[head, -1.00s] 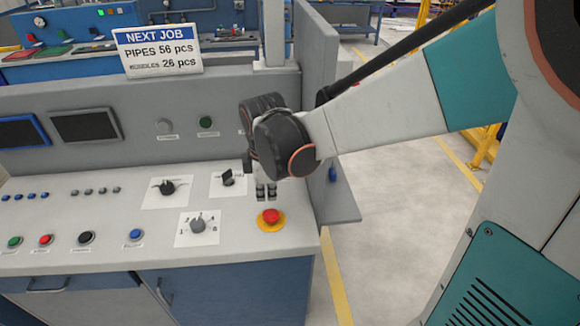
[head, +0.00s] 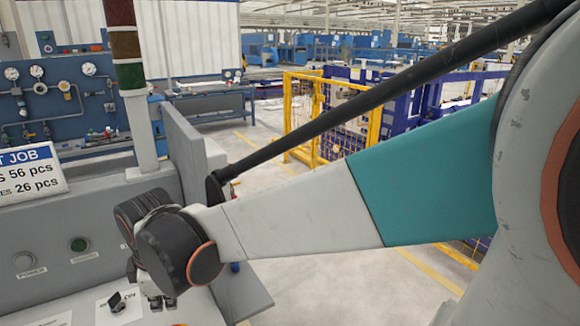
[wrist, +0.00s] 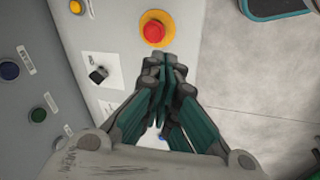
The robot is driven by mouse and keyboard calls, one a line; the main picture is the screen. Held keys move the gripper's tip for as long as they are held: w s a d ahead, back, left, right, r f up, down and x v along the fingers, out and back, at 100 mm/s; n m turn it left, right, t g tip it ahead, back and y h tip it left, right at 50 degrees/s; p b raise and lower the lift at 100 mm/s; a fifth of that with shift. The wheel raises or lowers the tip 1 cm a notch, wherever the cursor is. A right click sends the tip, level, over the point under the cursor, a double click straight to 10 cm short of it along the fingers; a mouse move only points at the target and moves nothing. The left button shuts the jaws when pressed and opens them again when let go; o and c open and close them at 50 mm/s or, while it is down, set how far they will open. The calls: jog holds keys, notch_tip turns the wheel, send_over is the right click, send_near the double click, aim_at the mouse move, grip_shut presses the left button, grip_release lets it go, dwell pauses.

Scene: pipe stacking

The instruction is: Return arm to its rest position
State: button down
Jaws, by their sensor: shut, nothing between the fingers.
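My gripper (wrist: 165,62) shows in the wrist view with its fingers together and nothing between them. In the head view my gripper (head: 162,302) hangs from the dark wrist joint over the console's right end, its tips low in the picture. A red button (wrist: 154,31) on a yellow base lies just beyond the fingertips in the wrist view; I cannot tell the height gap. In the head view my arm reaches in from the right and partly hides the console.
The grey console panel (head: 85,220) carries a green button (head: 79,244) and a black rotary knob (head: 116,302). A grey side panel (head: 192,150) stands close behind my wrist. Yellow fencing (head: 303,110) stands farther back. Grey floor lies open right of the console.

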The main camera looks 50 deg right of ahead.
jog(key=s+d+r+m+t+b, duration=0.1)
jog(key=s+m+t, duration=0.3)
jog(key=s+m, duration=0.6)
jog(key=shift+s+d+r+m+b, duration=0.3)
jog(key=shift+s+r+m, duration=0.1)
jog(key=shift+r+m, duration=0.35)
jog(key=shift+s+a+f, duration=0.1)
jog(key=shift+f, duration=0.05)
